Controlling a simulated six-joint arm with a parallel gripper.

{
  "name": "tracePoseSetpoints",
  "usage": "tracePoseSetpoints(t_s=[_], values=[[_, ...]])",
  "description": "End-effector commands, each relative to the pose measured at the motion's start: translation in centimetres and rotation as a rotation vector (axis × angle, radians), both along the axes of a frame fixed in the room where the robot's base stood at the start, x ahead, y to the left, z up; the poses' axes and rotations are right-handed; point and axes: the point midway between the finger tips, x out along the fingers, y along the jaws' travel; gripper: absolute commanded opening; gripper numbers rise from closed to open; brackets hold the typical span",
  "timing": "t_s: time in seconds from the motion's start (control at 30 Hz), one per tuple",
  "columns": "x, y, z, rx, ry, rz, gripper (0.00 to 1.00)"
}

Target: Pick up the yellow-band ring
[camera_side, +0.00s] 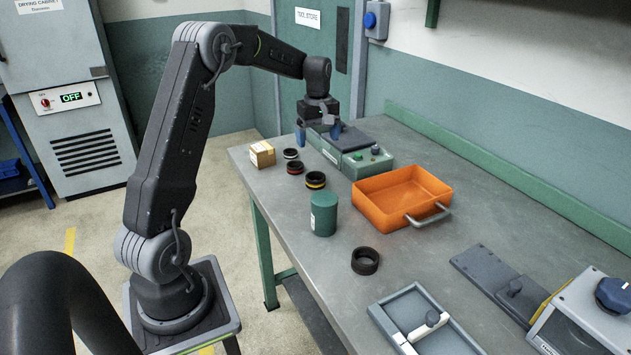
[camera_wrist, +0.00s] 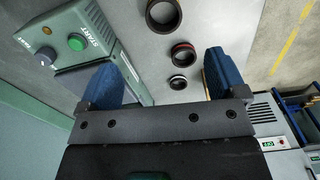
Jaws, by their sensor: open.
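In the wrist view the yellow-band ring (camera_wrist: 163,14) is cut by the top edge, beyond my fingertips. My gripper (camera_side: 319,136) is open and empty above the far end of the bench, by the grey-green machine. In the wrist view the blue fingers of my gripper (camera_wrist: 163,70) are spread wide. The yellow-band ring is not between them.
A red-band ring (camera_side: 294,168) and a white-band ring (camera_side: 290,154) lie close by. A cardboard box (camera_side: 262,154), green-grey machine (camera_side: 365,162), green canister (camera_side: 323,214), orange tray (camera_side: 384,215) and plain black ring (camera_side: 365,261) stand around. Bare bench (camera_side: 285,210) lies left of the canister.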

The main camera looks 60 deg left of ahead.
Motion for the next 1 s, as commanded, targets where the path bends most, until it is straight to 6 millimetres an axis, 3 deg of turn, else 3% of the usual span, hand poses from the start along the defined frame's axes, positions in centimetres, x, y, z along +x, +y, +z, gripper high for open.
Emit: tracePoseSetpoints(t_s=[0.3,0.63,1.0], values=[[-0.1,-0.1,-6.0,-0.004,0.005,-0.003,0.9],[-0.2,0.1,-8.7,-0.002,0.002,-0.004,0.9],[-0.5,0.6,-13.1,-0.001,-0.001,-0.005,0.9]])
